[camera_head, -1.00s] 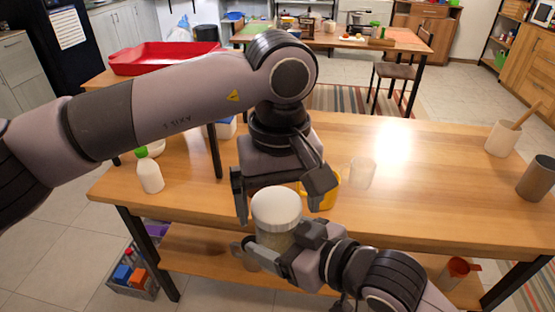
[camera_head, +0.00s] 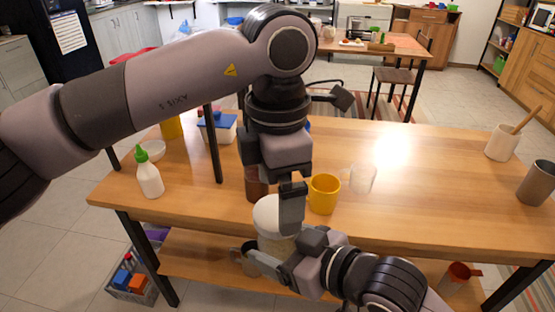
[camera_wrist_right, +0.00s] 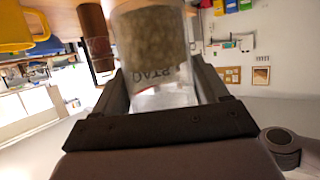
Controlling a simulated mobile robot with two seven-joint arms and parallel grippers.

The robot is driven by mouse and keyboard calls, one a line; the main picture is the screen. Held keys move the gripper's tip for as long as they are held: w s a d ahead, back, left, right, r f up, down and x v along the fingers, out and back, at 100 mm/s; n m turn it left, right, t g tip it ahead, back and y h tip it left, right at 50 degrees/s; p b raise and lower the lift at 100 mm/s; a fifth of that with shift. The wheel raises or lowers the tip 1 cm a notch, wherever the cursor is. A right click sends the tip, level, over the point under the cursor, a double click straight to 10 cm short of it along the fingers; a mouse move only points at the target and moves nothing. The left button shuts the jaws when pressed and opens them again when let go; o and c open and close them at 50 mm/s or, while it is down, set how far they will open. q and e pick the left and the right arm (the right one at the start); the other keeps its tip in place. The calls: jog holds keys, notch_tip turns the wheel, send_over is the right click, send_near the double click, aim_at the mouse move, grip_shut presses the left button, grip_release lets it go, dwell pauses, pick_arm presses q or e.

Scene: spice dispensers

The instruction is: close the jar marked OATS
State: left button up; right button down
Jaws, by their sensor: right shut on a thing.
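The OATS jar (camera_head: 275,240) is a clear jar of pale oats with a white lid (camera_head: 268,215) at its top. I cannot tell whether the lid is fully seated. In the right wrist view the jar (camera_wrist_right: 152,45) carries the word OATS, upside down. My right gripper (camera_head: 268,258) is shut on the jar's body and holds it at the table's front edge. My left gripper (camera_head: 291,208) points down at the lid, with one finger in front of it. Its other finger is hidden, so its opening does not show.
A white bottle with a green cap (camera_head: 149,178) stands at the left. The table's right half (camera_head: 430,190) is mostly clear.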

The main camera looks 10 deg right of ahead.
pick_arm(q)
jog(key=n, duration=0.5)
jog(key=shift+r, duration=0.4)
jog(key=n, duration=0.3)
jog(key=shift+w+r, duration=0.1)
jog(key=shift+r, duration=0.1)
jog(key=n, duration=0.3)
jog(key=shift+r, duration=0.25)
jog(key=n, duration=0.4)
jog(key=shift+r+n, duration=0.3)
jog(key=shift+n, duration=0.1)
jog(key=n, duration=0.3)
jog(key=shift+r, duration=0.2)
jog(key=n, duration=0.4)
jog(key=shift+r+n, duration=0.3)
jog(key=shift+r, duration=0.05)
jog(key=n, duration=0.4)
jog(key=shift+r, duration=0.25)
jog(key=n, duration=0.3)
jog(key=shift+r, duration=0.2)
jog(key=shift+n, duration=0.3)
